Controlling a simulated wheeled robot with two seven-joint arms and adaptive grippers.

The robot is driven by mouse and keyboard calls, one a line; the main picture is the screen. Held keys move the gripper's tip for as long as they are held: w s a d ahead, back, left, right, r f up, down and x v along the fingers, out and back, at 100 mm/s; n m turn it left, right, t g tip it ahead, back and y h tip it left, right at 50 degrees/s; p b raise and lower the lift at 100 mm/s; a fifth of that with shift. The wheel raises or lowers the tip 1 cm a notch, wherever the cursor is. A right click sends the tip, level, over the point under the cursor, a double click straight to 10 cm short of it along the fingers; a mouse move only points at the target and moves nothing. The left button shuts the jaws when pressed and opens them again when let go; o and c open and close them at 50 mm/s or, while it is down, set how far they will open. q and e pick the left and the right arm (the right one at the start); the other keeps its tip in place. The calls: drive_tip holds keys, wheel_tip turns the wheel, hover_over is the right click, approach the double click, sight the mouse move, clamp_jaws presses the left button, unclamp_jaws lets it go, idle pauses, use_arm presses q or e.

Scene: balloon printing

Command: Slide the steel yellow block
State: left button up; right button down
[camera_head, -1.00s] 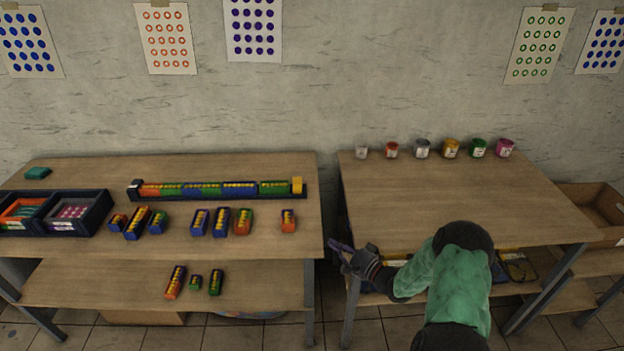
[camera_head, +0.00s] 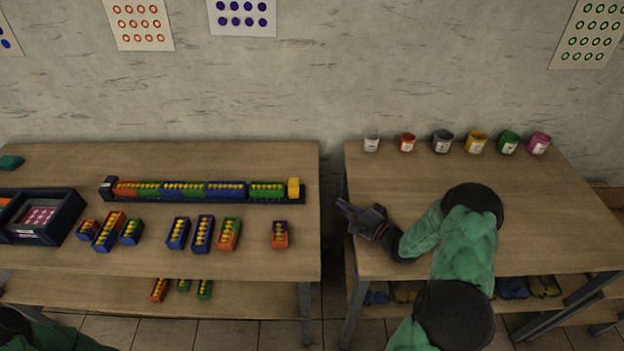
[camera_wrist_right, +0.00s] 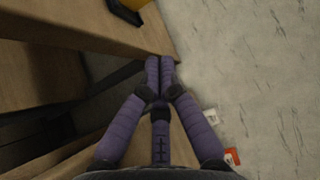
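The yellow block (camera_head: 293,188) stands at the right end of a long dark rail (camera_head: 250,198) on the left table. A row of coloured blocks with yellow studs lies in the rail to its left. A yellow piece (camera_wrist_right: 136,3) is partly cut off at the top of the right wrist view; it looks like the same block. My right gripper (camera_head: 345,208) is near the left edge of the right table, to the right of the block and apart from it. Its purple fingertips (camera_wrist_right: 160,68) are together with nothing between them. My left gripper is out of view; only part of that arm shows.
Several studded blocks (camera_head: 203,234) stand in front of the rail. A dark tray (camera_head: 63,222) is at the far left. A gap separates the left table (camera_head: 260,265) from the right table (camera_head: 400,172). Paint cups (camera_head: 443,141) line the right table's back.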

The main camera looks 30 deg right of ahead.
sight(294, 188)
drive_tip(key=b+x, duration=0.1)
drive_tip(key=x, duration=0.3)
drive_tip(key=a+b+x, duration=0.1)
drive_tip(key=x, duration=0.3)
drive_tip(key=a+b+x, duration=0.1)
drive_tip(key=x, duration=0.3)
drive_tip(key=shift+s, duration=0.25)
drive_tip(key=shift+w+a+b, duration=0.3)
drive_tip(key=shift+w+a, duration=0.05)
drive_tip(key=shift+a, duration=0.15)
drive_tip(key=shift+a, duration=0.1)
drive_tip(key=shift+w+a, duration=0.45)
drive_tip(key=shift+a, duration=0.3)
